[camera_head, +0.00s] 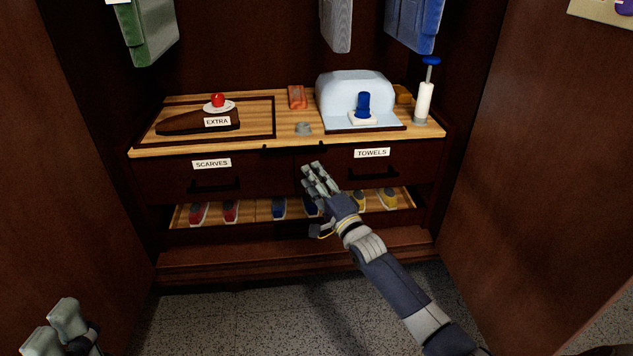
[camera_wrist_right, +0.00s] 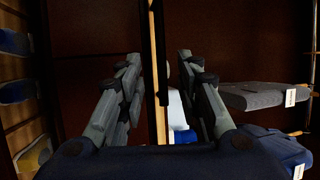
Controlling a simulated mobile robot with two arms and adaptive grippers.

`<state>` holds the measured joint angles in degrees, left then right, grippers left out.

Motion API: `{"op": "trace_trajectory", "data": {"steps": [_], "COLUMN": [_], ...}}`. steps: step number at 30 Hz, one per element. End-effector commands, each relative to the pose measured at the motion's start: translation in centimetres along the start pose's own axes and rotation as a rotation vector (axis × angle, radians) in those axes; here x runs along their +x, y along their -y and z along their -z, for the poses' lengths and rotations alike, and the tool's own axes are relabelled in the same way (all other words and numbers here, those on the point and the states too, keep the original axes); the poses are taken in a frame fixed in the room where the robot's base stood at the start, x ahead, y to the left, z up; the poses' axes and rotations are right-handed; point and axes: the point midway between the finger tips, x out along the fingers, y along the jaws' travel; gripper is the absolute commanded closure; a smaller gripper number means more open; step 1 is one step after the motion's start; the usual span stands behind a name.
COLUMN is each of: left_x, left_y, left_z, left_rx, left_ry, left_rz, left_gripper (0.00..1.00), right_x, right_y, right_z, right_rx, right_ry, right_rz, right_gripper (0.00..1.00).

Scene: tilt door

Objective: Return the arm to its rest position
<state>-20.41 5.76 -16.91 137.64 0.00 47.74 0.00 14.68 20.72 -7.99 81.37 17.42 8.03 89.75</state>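My right gripper (camera_head: 318,180) is in front of the dark wooden cabinet, at the drawer fronts, near the gap between the SCARVES drawer (camera_head: 170,180) and the TOWELS drawer (camera_head: 405,165). In the right wrist view my right gripper (camera_wrist_right: 160,85) has its fingers spread apart with nothing held between them. Whether it touches the drawer front cannot be told. My right arm reaches in from the lower right. My left gripper (camera_head: 55,328) shows at the lower left corner, away from the cabinet, with its two fingers apart and empty.
Open doors (camera_head: 60,150) (camera_head: 540,150) flank the cabinet. Below the drawers, a low shelf (camera_head: 262,212) holds several shoes. The wooden top (camera_head: 290,147) bears a cake, a light-blue box (camera_head: 355,90) and a white pump (camera_head: 424,103). Clothes hang above. The speckled floor (camera_head: 260,320) in front is clear.

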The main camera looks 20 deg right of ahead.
Motion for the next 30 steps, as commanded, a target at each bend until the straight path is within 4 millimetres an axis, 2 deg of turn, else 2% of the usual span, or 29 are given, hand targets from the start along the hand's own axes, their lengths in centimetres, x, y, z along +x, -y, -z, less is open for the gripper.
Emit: {"op": "trace_trajectory", "data": {"steps": [5, 21, 23, 26, 29, 30], "left_x": [0.0, 0.0, 0.0, 0.0, 0.0, 0.0], "left_y": [0.0, 0.0, 0.0, 0.0, 0.0, 0.0], "left_z": [0.0, 0.0, 0.0, 0.0, 0.0, 0.0], "left_rx": [0.000, 0.000, 0.000, 0.000, 0.000, 0.000], "left_ry": [0.000, 0.000, 0.000, 0.000, 0.000, 0.000], "left_rz": [0.000, 0.000, 0.000, 0.000, 0.000, 0.000], "left_gripper": [0.00, 0.00, 0.00, 0.00, 0.00, 0.00], "right_x": [-0.9, -1.1, -1.5, -3.0, -5.8, -7.3], "right_y": [0.0, 0.2, 0.8, 3.1, 7.2, 9.3], "right_z": [0.1, -0.3, -1.1, -4.1, -8.3, -10.0], "right_rx": [-0.002, -0.009, -0.037, -0.143, -0.312, -0.385], "right_ry": [-0.001, 0.003, 0.014, 0.044, 0.061, 0.054], "right_rz": [0.000, 0.007, 0.026, 0.108, 0.250, 0.319], "right_gripper": [0.68, 0.68, 0.68, 0.68, 0.68, 0.68]}}
